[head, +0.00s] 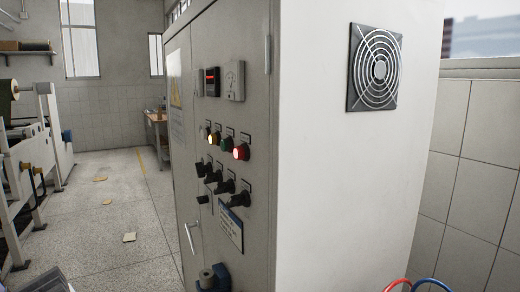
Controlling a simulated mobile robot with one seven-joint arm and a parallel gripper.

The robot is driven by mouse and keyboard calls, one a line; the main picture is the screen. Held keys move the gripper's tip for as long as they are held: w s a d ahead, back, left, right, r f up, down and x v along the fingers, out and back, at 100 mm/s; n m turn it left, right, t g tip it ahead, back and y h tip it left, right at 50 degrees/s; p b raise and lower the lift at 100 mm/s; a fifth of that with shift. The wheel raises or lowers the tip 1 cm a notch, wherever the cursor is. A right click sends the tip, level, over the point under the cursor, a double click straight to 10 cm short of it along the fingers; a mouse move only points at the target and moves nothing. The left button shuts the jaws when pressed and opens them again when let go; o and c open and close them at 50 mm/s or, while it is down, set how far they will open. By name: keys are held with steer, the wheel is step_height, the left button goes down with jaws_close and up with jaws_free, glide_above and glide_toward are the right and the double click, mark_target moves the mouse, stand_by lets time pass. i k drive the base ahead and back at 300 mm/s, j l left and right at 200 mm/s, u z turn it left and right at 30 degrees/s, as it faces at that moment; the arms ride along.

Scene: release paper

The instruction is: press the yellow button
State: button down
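The yellow button (214,138) is a small lit round button on the front panel of a grey control cabinet (240,60). It sits at the left of a short row, with a green button (227,144) and a lit red button (241,152) to its right. I see the panel at a steep angle. My gripper does not clearly show in the head view. What looks like a blue and grey part (213,278) at the bottom edge, in front of the cabinet, is cut off, and I cannot tell what it is.
Black rotary switches (226,186) sit below the buttons, and meters (234,81) above. A door handle (190,238) sticks out lower left. A fan grille (375,68) is on the side wall. Machinery (35,150) stands at left. The floor (110,220) between is mostly open.

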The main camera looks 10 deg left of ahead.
mark_target(213, 138)
steer(key=j+z, duration=0.35)
steer(key=z, duration=0.15)
steer(key=j+z, duration=0.35)
steer(key=j, duration=0.65)
